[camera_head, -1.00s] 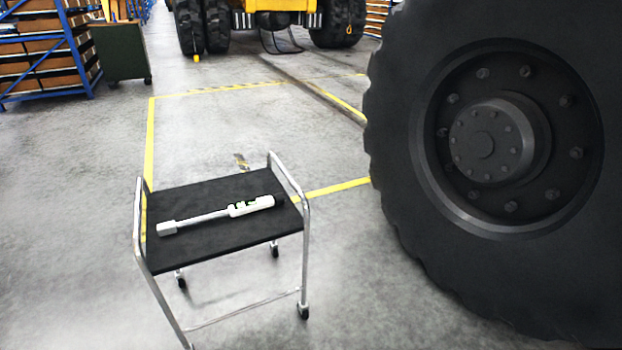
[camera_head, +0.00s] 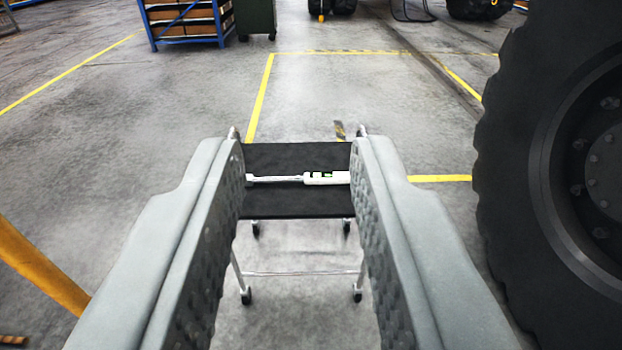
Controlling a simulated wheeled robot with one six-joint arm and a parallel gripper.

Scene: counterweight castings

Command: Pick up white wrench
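The white wrench (camera_head: 326,178) lies flat and crosswise on the black top of a small cart (camera_head: 297,204). Its thicker handle with green marks is at the right, and its thin shaft runs left. My gripper (camera_head: 297,152) is open and empty, with its two grey fingers reaching forward on either side of the picture. The wrench shows between the fingers, farther out beyond them.
A large black tyre (camera_head: 549,170) stands close on the right. A blue shelf rack (camera_head: 186,22) and a dark green cabinet (camera_head: 256,18) are at the back. A yellow bar (camera_head: 42,262) shows at the lower left.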

